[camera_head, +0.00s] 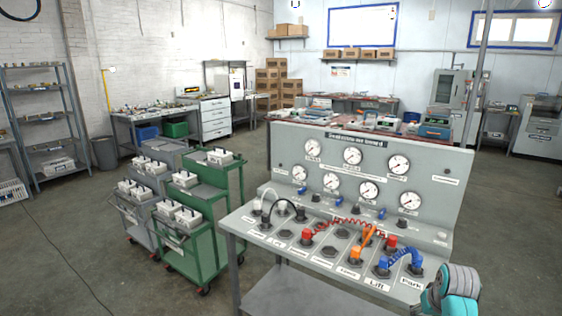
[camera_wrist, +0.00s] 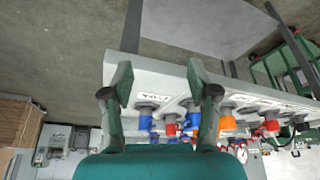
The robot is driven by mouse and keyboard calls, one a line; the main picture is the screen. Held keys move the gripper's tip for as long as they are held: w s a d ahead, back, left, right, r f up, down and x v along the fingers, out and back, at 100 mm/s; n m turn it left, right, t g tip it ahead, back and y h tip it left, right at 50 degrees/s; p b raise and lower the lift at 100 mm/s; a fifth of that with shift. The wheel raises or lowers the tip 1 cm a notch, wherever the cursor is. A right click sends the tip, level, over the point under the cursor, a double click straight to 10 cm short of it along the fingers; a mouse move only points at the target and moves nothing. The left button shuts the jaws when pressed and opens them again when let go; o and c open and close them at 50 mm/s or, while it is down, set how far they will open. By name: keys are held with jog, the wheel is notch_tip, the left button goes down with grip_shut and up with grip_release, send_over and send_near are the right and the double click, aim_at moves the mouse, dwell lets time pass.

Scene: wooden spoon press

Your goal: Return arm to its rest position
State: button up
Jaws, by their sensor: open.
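My gripper is open in the wrist view (camera_wrist: 158,85), with its two green fingers spread apart and nothing held between them. Past the fingers, the wrist view shows the front edge of the grey test bench (camera_wrist: 172,73) and plugs on its top. In the head view, the teal and grey end of my arm (camera_head: 455,290) shows at the lower right, by the bench's right front corner near the "Park" label. Its fingers cannot be made out clearly there.
The bench (camera_head: 250,222) carries a gauge panel (camera_head: 335,170), a red coiled hose (camera_head: 335,224), an orange plug (camera_head: 368,238), a blue hose (camera_head: 400,255) and a black hose (camera_head: 279,200). Green and grey carts (camera_head: 226,180) stand left of it.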

jog(key=s+a+f+t, duration=0.2)
jog(key=s+a+f, duration=0.4)
jog(key=s+f, duration=0.25)
jog(key=s+a+f+t, duration=0.1)
jog(key=s+a+f, duration=0.5)
jog(key=s+f, duration=0.25)
jog(key=s+a+n+t, duration=0.1)
jog(key=s+a+t, duration=0.3)
jog(key=s, duration=1.1)
jog(key=s+a+r+t, duration=0.1)
jog(key=s+a+r, duration=0.2)
jog(key=s+r, duration=0.6)
jog(key=s+a+r+n+t+y, duration=0.1)
jog(key=s+a+r+t, duration=0.1)
jog(key=s+r, duration=0.8)
jog(key=s+a, duration=0.1)
jog(key=s, duration=0.1)
jog(key=shift+s+r, duration=0.3)
jog(key=shift+s, duration=0.05)
